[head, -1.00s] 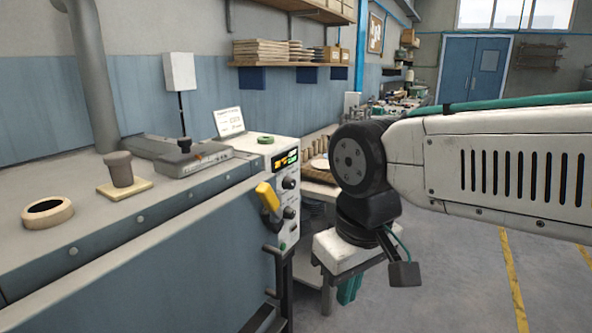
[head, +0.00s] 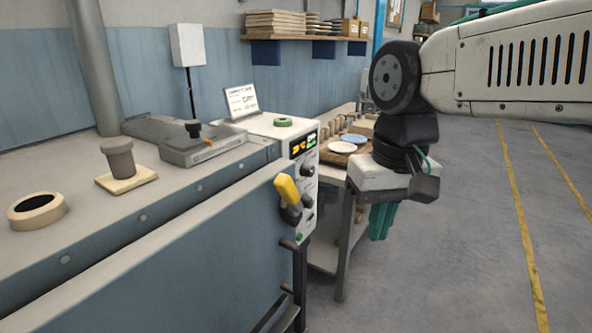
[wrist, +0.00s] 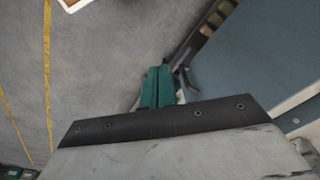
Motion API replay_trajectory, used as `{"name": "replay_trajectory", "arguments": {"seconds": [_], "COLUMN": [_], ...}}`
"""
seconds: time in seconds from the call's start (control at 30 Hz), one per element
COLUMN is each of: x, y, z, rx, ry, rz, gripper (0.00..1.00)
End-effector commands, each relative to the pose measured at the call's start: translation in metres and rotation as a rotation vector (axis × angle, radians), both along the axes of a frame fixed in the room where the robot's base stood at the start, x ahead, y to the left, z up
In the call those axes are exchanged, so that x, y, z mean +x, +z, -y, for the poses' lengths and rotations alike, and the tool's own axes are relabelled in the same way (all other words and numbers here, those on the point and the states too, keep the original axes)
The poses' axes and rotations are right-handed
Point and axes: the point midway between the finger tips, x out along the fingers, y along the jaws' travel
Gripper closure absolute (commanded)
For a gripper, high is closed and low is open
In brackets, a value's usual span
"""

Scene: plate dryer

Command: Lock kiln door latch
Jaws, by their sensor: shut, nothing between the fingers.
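The kiln door latch (head: 288,190) has a yellow handle on a dark pivot. It sits at the right end of the kiln front and leans up and left in the head view. The blue kiln door (head: 190,265) looks flush with the body, but I cannot tell if the latch is engaged. My gripper (head: 381,222) has teal fingers and points down, right of the latch and apart from it. In the wrist view the fingers (wrist: 158,87) are together and empty. The yellow handle does not show there.
A control panel (head: 304,180) with knobs and a lit display is beside the latch. A workbench (head: 340,205) with plates (head: 354,139) stands behind my gripper. A dark bar handle (head: 275,315) sticks out low on the kiln. Open floor (head: 450,250) lies to the right.

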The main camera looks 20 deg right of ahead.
Motion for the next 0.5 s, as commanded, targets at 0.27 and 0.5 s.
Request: {"name": "replay_trajectory", "arguments": {"seconds": [0.27,0.5], "x": [0.134,0.238], "y": [0.073,0.094], "z": [0.002,0.009], "rx": [0.082,0.124], "ry": [-0.365,-0.636], "rz": [-0.132,-0.24], "gripper": [1.0,1.0]}}
